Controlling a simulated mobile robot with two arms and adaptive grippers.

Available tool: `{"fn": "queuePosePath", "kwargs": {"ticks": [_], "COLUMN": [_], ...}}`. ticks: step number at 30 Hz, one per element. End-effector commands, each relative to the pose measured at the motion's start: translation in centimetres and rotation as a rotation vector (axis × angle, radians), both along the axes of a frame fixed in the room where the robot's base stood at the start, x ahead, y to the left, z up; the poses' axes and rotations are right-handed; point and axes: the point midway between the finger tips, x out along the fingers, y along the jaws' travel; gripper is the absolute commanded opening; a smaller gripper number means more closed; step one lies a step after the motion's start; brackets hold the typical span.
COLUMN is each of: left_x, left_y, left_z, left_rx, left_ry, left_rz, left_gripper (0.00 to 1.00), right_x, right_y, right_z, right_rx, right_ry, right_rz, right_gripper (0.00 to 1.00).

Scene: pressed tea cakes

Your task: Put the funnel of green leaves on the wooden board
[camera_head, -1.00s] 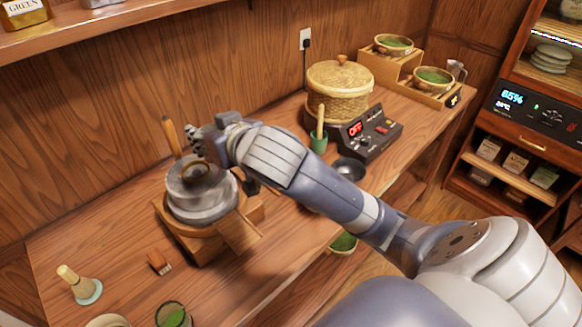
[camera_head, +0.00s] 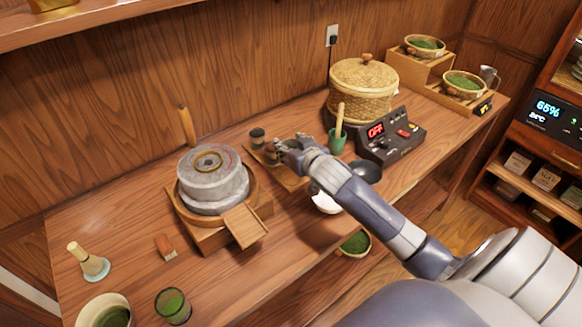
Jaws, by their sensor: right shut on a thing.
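My right gripper (camera_head: 279,149) is over the small wooden board (camera_head: 292,181), behind and to the right of the stone mill. It is shut on a small brownish thing (camera_head: 271,153), seemingly the funnel. The fingers hide most of it, so I cannot make out green leaves in it or tell whether it touches the board. A small dark jar (camera_head: 257,137) stands at the board's left end. The grey stone mill (camera_head: 212,178) sits in its wooden base, with a brass-coloured ring on its top. My left gripper is not in view.
A green cup with a wooden tool (camera_head: 337,141), a dark bowl (camera_head: 366,171) and a white bowl (camera_head: 326,204) are close to my right arm. A control box (camera_head: 392,142) and a basket steamer (camera_head: 362,92) stand farther right. A whisk (camera_head: 88,262) is at left.

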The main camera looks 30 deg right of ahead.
Motion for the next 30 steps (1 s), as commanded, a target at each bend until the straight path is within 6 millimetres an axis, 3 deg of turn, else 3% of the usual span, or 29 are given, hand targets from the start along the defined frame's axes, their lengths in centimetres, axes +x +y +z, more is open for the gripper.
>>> {"fn": "queuePosePath", "kwargs": {"ticks": [13,26,27,30], "left_x": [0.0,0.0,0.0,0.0], "left_y": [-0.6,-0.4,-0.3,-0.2], "left_z": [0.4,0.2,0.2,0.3], "left_rx": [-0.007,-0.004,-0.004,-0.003], "left_ry": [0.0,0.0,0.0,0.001], "left_rz": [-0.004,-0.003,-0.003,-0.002], "left_gripper": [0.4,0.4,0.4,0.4], "right_x": [0.0,0.0,0.0,0.0], "right_y": [0.1,0.1,0.1,0.1], "right_z": [-5.8,-6.7,-6.8,-6.7], "right_rx": [0.001,0.0,0.0,0.0], "right_ry": [0.002,-0.001,-0.001,-0.001], "right_rz": [0.0,0.001,0.001,0.001], "right_gripper": [0.21,0.21,0.47,0.65]}}
